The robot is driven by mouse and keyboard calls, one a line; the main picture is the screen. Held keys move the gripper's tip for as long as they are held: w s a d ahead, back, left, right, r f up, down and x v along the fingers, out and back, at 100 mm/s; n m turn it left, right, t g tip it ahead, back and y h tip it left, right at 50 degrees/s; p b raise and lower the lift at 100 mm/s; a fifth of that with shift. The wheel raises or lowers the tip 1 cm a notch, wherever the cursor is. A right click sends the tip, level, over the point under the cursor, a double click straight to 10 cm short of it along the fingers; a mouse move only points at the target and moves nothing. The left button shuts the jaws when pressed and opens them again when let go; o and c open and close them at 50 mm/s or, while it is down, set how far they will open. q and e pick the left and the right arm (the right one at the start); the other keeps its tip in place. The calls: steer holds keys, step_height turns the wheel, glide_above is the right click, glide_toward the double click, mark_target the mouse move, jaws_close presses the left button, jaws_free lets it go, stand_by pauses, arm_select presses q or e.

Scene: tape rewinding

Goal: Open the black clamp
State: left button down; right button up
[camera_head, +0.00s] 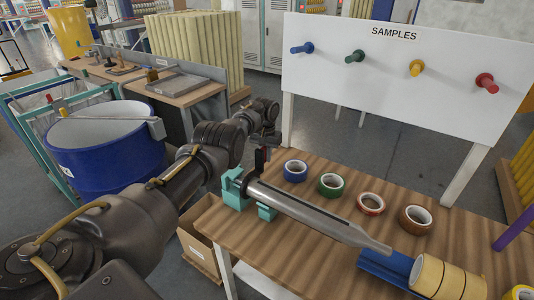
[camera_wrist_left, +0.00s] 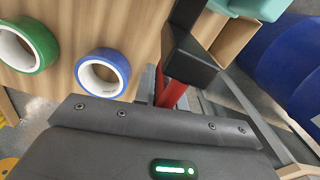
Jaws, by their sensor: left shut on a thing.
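The black clamp (camera_head: 261,158) sits at the teal holder (camera_head: 233,188) on the left end of the wooden table. A long grey metal shaft (camera_head: 310,213) runs from the holder to the right. My left gripper (camera_head: 263,140) reaches over the far side of the holder and is shut on the clamp. In the left wrist view dark blocky parts (camera_wrist_left: 188,62) and a red piece (camera_wrist_left: 171,94) show just ahead of the gripper body; part of the clamp is hidden there. My right gripper is not in view.
Blue (camera_head: 295,171), green (camera_head: 331,184), red-edged (camera_head: 370,204) and brown (camera_head: 415,219) tape rolls lie on the table (camera_head: 290,270). Yellowish rolls (camera_head: 445,279) sit by a blue holder (camera_head: 383,268). A white SAMPLES board (camera_head: 400,95) stands behind; a blue drum (camera_head: 105,155) is left.

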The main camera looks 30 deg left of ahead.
arm_select(q)
steer(key=shift+s+d+f, duration=0.1)
steer(key=shift+d+f, duration=0.2)
steer(key=c, duration=1.6)
jaws_free()
steer(key=shift+o, duration=0.6)
steer(key=shift+a+r, duration=0.2)
steer(key=shift+r, duration=0.4)
step_height(320, 180, up, 10)
steer(key=shift+p, duration=0.55)
